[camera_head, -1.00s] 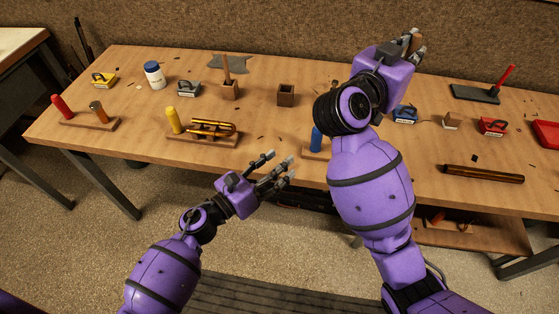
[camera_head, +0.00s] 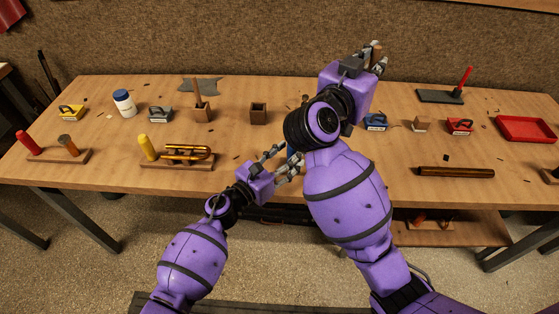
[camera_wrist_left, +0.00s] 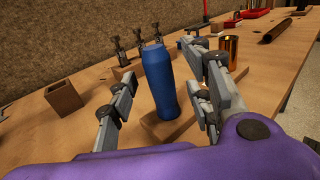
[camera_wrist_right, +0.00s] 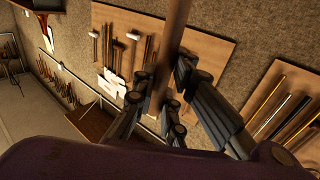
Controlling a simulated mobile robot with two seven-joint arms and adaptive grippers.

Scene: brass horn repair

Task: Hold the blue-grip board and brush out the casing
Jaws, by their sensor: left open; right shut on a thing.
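The blue grip (camera_wrist_left: 160,82) stands upright on its wooden board (camera_wrist_left: 172,130) in the left wrist view. A brass casing (camera_wrist_left: 229,50) stands behind my left gripper's right finger. My left gripper (camera_wrist_left: 158,100) is open, with its fingers on either side of the blue grip and gaps between. My right gripper (camera_head: 374,60) is raised, shut on a brown wooden handle (camera_wrist_right: 174,38). No bristles can be made out.
A board with a yellow grip (camera_head: 147,148) and brass tubes stands to the left. A small wooden box (camera_head: 258,113) is behind it. Blue (camera_head: 376,122) and red (camera_head: 460,126) blocks, a dark brass tube (camera_head: 455,172) and a red tray (camera_head: 526,128) lie to the right.

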